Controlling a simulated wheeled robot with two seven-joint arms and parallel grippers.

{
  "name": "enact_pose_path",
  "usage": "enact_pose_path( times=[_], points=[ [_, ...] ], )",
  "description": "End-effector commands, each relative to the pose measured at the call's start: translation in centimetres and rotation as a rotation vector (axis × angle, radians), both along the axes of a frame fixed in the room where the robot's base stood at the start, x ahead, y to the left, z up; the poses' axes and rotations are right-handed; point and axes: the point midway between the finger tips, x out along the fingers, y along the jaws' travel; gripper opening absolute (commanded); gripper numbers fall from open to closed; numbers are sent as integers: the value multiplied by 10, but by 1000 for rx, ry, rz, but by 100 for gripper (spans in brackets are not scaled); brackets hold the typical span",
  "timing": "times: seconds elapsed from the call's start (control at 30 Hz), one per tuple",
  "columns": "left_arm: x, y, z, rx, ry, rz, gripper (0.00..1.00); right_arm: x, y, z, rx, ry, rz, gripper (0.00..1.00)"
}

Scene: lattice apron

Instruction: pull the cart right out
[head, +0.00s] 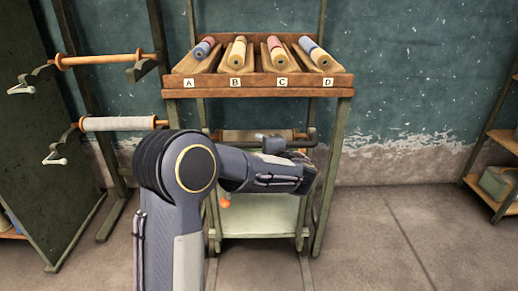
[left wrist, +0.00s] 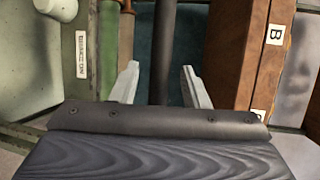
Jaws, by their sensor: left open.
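The cart (head: 262,222), pale green, stands under the wooden rack, partly hidden by my left arm. Its dark handle bar (head: 312,138) shows at its upper front, to the right of my wrist. In the left wrist view the bar (left wrist: 166,35) runs upright in the picture between the two pale fingers of my left gripper (left wrist: 159,70). The fingers are open, one on each side of the bar, with a gap on both sides. I cannot tell how deep the bar lies between them. My right gripper is not in view.
The wooden rack (head: 258,93) above the cart holds rolls in slots marked A to D; its labelled front (left wrist: 252,55) lies close beside my left fingers. Roller arms (head: 105,60) stick out at left. Shelves (head: 497,160) stand at right. The floor (head: 390,235) at right is clear.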

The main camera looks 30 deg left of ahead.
Motion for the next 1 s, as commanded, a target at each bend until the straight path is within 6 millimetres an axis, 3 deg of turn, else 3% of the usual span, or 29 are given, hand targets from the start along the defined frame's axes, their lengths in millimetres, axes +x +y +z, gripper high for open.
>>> enact_pose_path(
  times=[0.2, 0.47, 0.8, 1.0],
  points=[
    [11, 15, -4, 0, 1, 1, 41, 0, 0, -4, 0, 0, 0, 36],
    [11, 16, -4, 0, 2, 0, 41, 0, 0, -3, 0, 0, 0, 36],
    [11, 16, -4, -1, 2, 0, 0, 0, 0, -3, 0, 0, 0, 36],
    [11, 16, -4, -1, 2, 0, 0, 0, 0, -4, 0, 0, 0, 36]
  ],
)
